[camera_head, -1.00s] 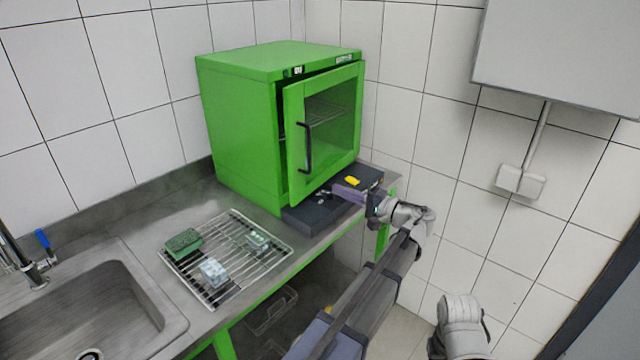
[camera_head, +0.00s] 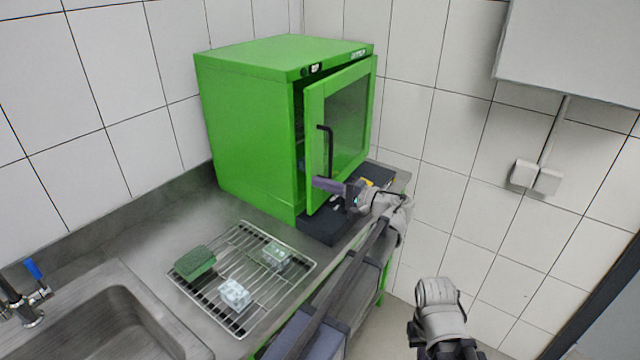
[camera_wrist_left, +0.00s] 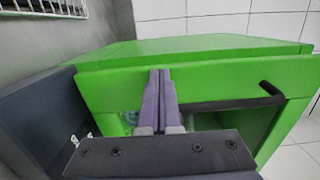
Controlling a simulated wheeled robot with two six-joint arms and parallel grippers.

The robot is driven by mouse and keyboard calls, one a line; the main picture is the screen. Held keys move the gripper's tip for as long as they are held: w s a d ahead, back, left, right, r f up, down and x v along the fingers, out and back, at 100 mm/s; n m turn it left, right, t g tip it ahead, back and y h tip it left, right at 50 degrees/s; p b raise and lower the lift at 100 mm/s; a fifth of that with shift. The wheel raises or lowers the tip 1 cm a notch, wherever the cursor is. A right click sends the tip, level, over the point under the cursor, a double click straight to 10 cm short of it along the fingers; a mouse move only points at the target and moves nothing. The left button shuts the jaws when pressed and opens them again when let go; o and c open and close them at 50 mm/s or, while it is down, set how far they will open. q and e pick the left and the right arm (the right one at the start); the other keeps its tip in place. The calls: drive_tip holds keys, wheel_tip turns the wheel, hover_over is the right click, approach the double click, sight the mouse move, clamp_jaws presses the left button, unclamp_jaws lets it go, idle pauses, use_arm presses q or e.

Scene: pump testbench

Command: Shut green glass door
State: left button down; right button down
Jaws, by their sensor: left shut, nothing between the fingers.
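The green glass door (camera_head: 345,125) of the green cabinet stands ajar. A narrow dark gap shows along its left edge. Its black handle (camera_head: 329,150) is upright near that edge. My left gripper (camera_head: 316,184) is shut and empty, its purple fingers at the lower left part of the door, below the handle. In the left wrist view the shut fingers (camera_wrist_left: 160,75) overlap the green door frame (camera_wrist_left: 215,80), with the handle (camera_wrist_left: 235,102) to their right. I cannot tell whether they touch the door. My right gripper is not seen.
The green cabinet (camera_head: 245,130) stands on the grey counter (camera_head: 230,212) against the tiled wall. A dark flat box (camera_head: 320,228) lies under the door. A wire rack (camera_head: 225,300) with a sponge and two small blocks is nearer. A sink (camera_head: 110,325) is at lower left.

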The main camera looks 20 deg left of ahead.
use_arm(q)
drive_tip(key=shift+d, duration=0.1)
drive_tip(key=a, duration=0.5)
drive_tip(key=shift+w+a+r, duration=0.15)
drive_tip(key=shift+w+r, duration=0.05)
drive_tip(key=shift+w, duration=0.2)
